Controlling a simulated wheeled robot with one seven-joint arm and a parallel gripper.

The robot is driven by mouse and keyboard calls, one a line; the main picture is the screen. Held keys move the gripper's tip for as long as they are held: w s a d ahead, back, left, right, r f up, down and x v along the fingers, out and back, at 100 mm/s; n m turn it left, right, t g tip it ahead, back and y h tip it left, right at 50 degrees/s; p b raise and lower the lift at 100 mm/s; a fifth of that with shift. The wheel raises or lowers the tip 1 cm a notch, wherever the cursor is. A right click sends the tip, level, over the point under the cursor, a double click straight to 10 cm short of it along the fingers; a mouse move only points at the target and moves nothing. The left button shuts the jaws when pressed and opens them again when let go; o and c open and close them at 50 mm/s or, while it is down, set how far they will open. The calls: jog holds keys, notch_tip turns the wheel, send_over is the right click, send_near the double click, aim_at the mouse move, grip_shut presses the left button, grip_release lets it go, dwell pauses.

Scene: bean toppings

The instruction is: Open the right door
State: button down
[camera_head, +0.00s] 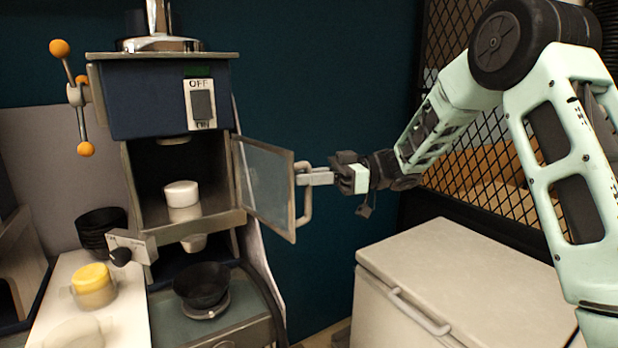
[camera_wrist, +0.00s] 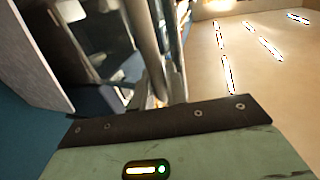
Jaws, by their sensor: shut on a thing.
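The right door (camera_head: 266,184) is a glass panel in a metal frame on the right side of the blue machine (camera_head: 165,95). It stands swung open, angled out to the right. Its metal handle (camera_head: 305,195) is on the outer side. My gripper (camera_head: 312,176) reaches in from the right and is shut on the handle. In the wrist view the fingers (camera_wrist: 160,90) sit around a vertical metal bar, partly blurred. Inside the opened compartment stands a small white lidded jar (camera_head: 182,198).
A white chest (camera_head: 450,265) with a handle stands below my arm. A black bowl (camera_head: 202,285) sits under the machine. A yellow-lidded jar (camera_head: 93,283) and stacked black bowls (camera_head: 98,230) are at left. A mesh panel (camera_head: 500,150) stands behind my arm.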

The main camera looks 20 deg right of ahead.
jog(key=c, duration=1.5)
grip_release()
jog(key=shift+w+a, duration=0.1)
jog(key=s+d+b, duration=0.2)
jog(key=d+b, duration=0.4)
jog(key=d, duration=1.1)
jog(key=shift+d, duration=0.2)
jog(key=shift+w+a, duration=0.1)
jog(key=shift+w, duration=0.05)
